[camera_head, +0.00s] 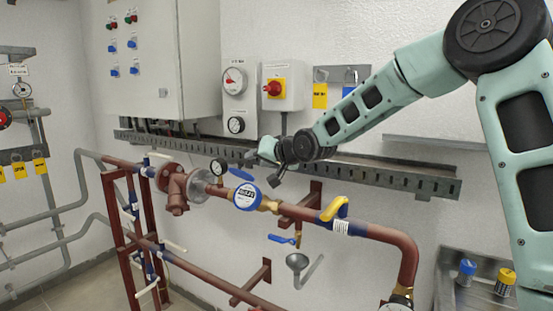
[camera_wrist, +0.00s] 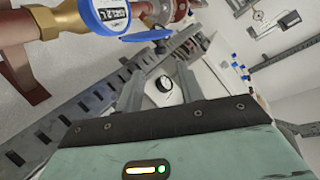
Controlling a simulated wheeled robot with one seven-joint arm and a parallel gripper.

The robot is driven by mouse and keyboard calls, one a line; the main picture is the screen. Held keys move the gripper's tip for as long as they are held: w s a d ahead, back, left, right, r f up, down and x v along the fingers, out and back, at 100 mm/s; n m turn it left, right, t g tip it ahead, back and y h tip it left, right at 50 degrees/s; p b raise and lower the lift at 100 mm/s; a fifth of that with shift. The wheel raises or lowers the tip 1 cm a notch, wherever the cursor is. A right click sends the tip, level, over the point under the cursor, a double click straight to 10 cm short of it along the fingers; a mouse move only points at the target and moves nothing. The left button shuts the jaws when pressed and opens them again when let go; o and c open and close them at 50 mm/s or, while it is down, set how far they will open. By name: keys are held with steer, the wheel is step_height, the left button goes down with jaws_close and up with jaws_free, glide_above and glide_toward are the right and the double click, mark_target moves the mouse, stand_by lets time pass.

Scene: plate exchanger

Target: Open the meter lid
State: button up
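The water meter (camera_head: 248,197) is a round blue-rimmed body with a white printed dial, set in the red and brass pipe. Its blue lid (camera_head: 241,174) stands raised at the upper left of the dial, which is uncovered. In the wrist view the meter (camera_wrist: 106,14) is at the top, and the lid (camera_wrist: 148,35) shows nearly edge-on beside it. My gripper (camera_head: 268,165) is just above and right of the meter. Its two grey fingers are apart in the wrist view (camera_wrist: 158,72), with nothing visible between them. The lid appears beyond the fingertips; I cannot tell whether they touch.
A perforated grey cable tray (camera_head: 360,178) runs along the wall behind the pipe. A yellow-handled valve (camera_head: 335,209) is right of the meter, and a small black gauge (camera_head: 218,167) is left of it. A control cabinet (camera_head: 160,60) hangs upper left.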

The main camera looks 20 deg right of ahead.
steer(key=p+v, duration=0.1)
steer(key=v, duration=0.7)
steer(key=shift+w, duration=0.1)
